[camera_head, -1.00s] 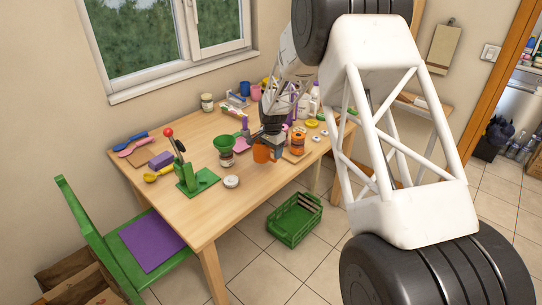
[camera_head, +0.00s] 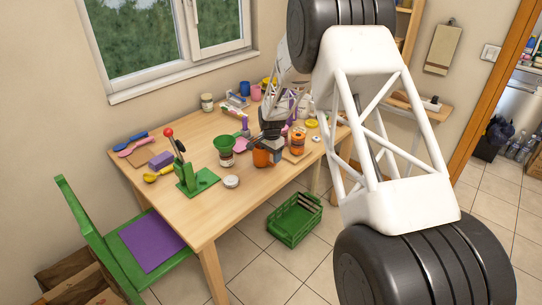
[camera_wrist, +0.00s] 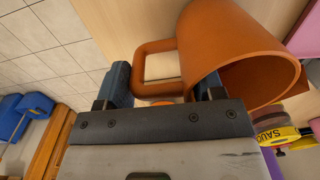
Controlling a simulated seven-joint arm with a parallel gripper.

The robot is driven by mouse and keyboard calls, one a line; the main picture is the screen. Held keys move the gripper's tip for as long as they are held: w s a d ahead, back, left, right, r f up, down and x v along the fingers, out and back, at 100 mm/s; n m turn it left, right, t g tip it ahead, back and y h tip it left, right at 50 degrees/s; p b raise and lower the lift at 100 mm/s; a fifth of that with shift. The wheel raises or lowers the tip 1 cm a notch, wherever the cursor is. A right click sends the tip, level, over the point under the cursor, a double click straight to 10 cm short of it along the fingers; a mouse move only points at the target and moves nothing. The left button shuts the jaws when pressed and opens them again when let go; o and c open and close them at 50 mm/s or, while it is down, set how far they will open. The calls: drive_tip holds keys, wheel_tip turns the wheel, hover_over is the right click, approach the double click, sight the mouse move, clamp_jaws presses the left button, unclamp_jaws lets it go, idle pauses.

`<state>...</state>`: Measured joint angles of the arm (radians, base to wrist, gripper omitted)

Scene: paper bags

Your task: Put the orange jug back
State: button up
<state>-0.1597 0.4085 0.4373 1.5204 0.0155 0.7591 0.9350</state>
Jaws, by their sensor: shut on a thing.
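The orange jug (camera_head: 262,158) is at the table's front edge area, right of the green funnel (camera_head: 224,143). It also shows in the wrist view (camera_wrist: 225,40), its open mouth facing the lower right of the picture. My gripper (camera_wrist: 165,80) is shut on the jug's handle (camera_wrist: 143,62), one dark blue finger at each side of it. In the head view my gripper (camera_head: 274,150) is just right of the jug and partly hides it. I cannot tell whether the jug touches the table.
An orange-and-black jar (camera_head: 298,141) stands close to the right on a small board. A white round lid (camera_head: 231,181) and a green press (camera_head: 190,178) are to the left. Bottles and mugs stand behind. A green crate (camera_head: 295,220) is on the floor.

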drive_tip(key=shift+f, duration=0.25)
drive_tip(key=o, duration=1.3)
drive_tip(key=shift+r, duration=0.1)
wheel_tip(320, 180, up, 12)
drive_tip(key=shift+s, duration=0.1)
drive_tip(key=shift+d, duration=0.1)
idle(0.6)
